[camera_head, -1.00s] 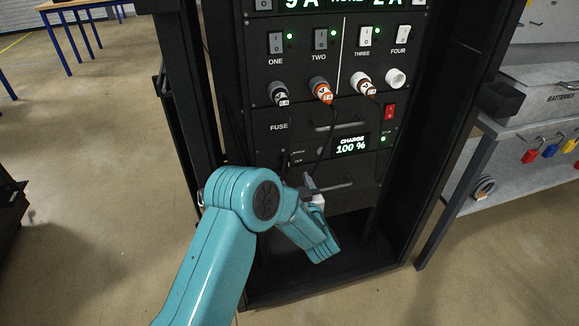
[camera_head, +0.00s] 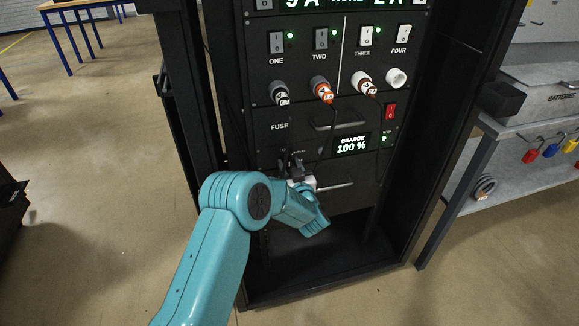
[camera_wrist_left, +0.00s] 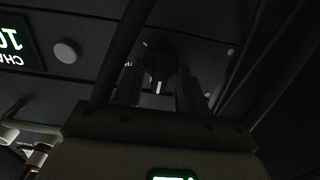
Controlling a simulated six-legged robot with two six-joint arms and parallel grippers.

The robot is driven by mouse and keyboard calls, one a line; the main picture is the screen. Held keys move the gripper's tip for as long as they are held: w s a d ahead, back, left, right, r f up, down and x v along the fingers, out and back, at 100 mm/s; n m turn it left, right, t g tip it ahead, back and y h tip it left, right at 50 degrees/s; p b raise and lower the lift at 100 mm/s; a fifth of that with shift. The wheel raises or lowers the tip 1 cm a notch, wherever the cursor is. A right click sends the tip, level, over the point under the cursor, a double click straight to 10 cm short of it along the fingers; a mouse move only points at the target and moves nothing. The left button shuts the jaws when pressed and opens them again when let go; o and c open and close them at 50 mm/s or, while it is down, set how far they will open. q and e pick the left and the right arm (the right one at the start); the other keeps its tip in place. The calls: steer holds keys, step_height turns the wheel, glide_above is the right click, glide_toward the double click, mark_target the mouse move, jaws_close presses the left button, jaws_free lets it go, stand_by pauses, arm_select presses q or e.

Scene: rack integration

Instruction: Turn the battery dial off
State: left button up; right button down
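The battery dial (camera_wrist_left: 158,70) is a dark knob with a short white mark, seen in the left wrist view. My left gripper (camera_wrist_left: 158,88) has its two fingers apart, one on each side of the dial. I cannot tell whether they touch it. In the head view my left gripper (camera_head: 293,167) is at the lower left of the battery panel, left of the lit charge display (camera_head: 352,145) reading 100 %. It hides the dial there. My right gripper is not in view.
A drawer handle (camera_head: 335,187) is right of my gripper. The rack's right side wall (camera_head: 450,130) stands beside a bench (camera_head: 530,190). A cable hangs near the gripper.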

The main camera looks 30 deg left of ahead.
arm_select(q)
steer(key=shift+m, duration=0.4)
steer(key=m, duration=0.2)
steer(key=shift+w+m, duration=0.1)
steer(key=shift+m, duration=0.3)
steer(key=m+p, duration=0.1)
steer(key=m, duration=0.2)
steer(key=shift+d+m, duration=0.15)
steer(key=shift+m, duration=0.25)
steer(key=m, duration=0.3)
steer(key=shift+w+f+m+p, duration=0.1)
steer(key=shift+m+p, duration=0.2)
steer(key=shift+f+m+p, duration=0.2)
steer(key=shift+m+p, duration=0.5)
steer(key=shift+m, duration=2.5)
steer(key=shift+f+m+p, duration=0.2)
steer(key=shift+m+p, duration=0.45)
steer(key=shift+m, duration=2.55)
